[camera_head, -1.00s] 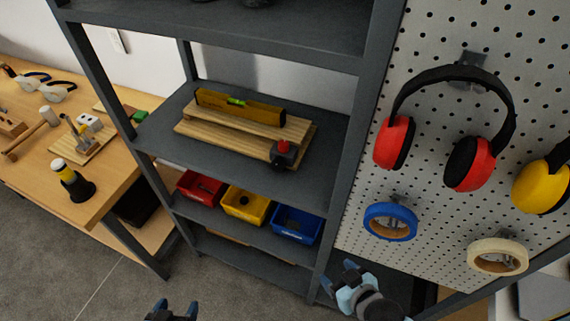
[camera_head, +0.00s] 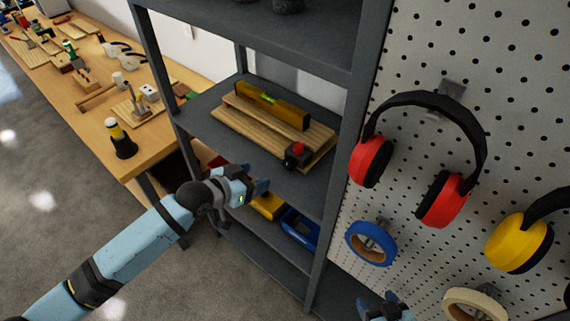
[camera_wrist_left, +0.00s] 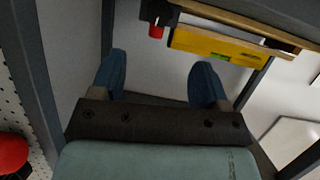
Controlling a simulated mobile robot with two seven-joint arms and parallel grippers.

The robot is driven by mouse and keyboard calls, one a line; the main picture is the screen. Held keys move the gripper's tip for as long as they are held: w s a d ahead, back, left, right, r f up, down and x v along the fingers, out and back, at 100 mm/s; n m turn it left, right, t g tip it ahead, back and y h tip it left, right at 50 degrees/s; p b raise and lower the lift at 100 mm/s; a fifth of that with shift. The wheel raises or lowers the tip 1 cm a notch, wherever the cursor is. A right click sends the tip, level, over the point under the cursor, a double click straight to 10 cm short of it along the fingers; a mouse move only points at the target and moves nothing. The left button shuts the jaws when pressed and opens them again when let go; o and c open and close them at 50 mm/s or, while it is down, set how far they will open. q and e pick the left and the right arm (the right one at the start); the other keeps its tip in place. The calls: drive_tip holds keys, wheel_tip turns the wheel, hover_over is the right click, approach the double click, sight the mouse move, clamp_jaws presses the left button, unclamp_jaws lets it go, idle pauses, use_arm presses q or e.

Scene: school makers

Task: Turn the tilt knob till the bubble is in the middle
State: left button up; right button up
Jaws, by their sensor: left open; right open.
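The yellow spirit level (camera_head: 272,105) with its green vial lies on a wooden tilting board (camera_head: 258,126) on the middle shelf. The red-topped tilt knob (camera_head: 298,150) on a dark block sits at the board's front right corner. In the left wrist view the level (camera_wrist_left: 215,46) and the red knob (camera_wrist_left: 156,31) show at the top. The bubble is too small to make out. My left gripper (camera_head: 262,186) is open and empty, in front of the shelf, below and left of the knob. My right gripper (camera_head: 385,306) is open at the bottom edge, away from the board.
The dark shelf post (camera_head: 335,170) stands right of the knob. A yellow bin (camera_head: 268,206) and a blue bin (camera_head: 299,229) sit on the shelf below. Red ear muffs (camera_head: 440,200) and a blue tape roll (camera_head: 370,243) hang on the pegboard. A workbench (camera_head: 140,160) stands left.

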sight(286, 165)
use_arm(q)
drive_tip(key=p+x, duration=0.1)
drive_tip(key=x, duration=1)
drive_tip(key=shift+w, duration=0.1)
drive_tip(key=shift+w+d+f, duration=0.3)
drive_tip(key=shift+w+d, duration=0.05)
drive_tip(key=shift+d, duration=0.05)
drive_tip(key=c, duration=0.9)
drive_tip(key=shift+w+a+f+n+h+b, duration=0.1)
drive_tip(key=shift+f+n+h+b, duration=0.4)
drive_tip(key=shift+b, duration=0.7)
drive_tip(key=shift+r+n+g+b, duration=0.3)
drive_tip(key=shift+r+n+b, duration=0.05)
drive_tip(key=shift+n+b, duration=0.05)
drive_tip(key=shift+r, duration=0.1)
